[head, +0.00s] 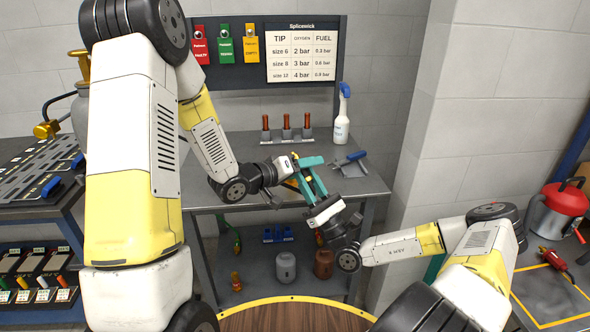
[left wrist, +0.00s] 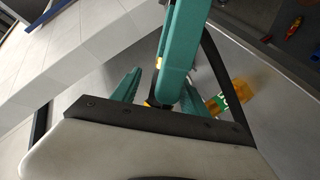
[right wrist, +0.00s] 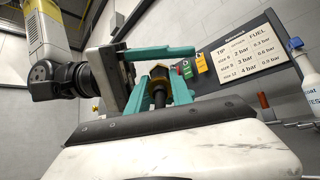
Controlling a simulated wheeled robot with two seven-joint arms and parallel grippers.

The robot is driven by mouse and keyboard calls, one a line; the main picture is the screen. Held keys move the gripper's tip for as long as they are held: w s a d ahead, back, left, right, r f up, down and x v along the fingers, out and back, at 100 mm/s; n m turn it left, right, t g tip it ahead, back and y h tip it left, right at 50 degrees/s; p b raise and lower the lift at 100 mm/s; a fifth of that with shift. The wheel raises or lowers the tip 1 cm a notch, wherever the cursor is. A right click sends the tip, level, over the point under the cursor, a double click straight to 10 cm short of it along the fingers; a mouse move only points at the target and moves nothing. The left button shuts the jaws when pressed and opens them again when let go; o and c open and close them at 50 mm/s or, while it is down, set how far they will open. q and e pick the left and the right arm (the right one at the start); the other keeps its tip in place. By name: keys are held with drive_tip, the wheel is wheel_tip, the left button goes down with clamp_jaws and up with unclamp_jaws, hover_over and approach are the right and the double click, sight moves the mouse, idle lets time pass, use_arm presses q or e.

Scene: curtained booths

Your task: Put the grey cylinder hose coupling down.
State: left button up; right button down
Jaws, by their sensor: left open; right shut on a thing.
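My right gripper (right wrist: 160,92) is shut on the hose coupling (right wrist: 158,97), a dark piece with a brass-brown nut that stands up between the teal fingers. In the head view my right gripper (head: 303,172) is raised over the near part of the workbench. My left gripper (head: 312,161) is open, with its teal fingers close beside the right gripper's. Overlapping fingers mostly hide the coupling in the head view. I cannot tell whether the left fingers touch it.
A grey cylinder (head: 286,266) and a brown one (head: 323,264) stand on the lower shelf. A wall corner (head: 430,130) bounds the right.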

use_arm(q)
drive_tip(key=shift+w+d+f, duration=0.15)
drive_tip(key=shift+w+d, duration=0.25)
drive_tip(key=shift+d, duration=0.1)
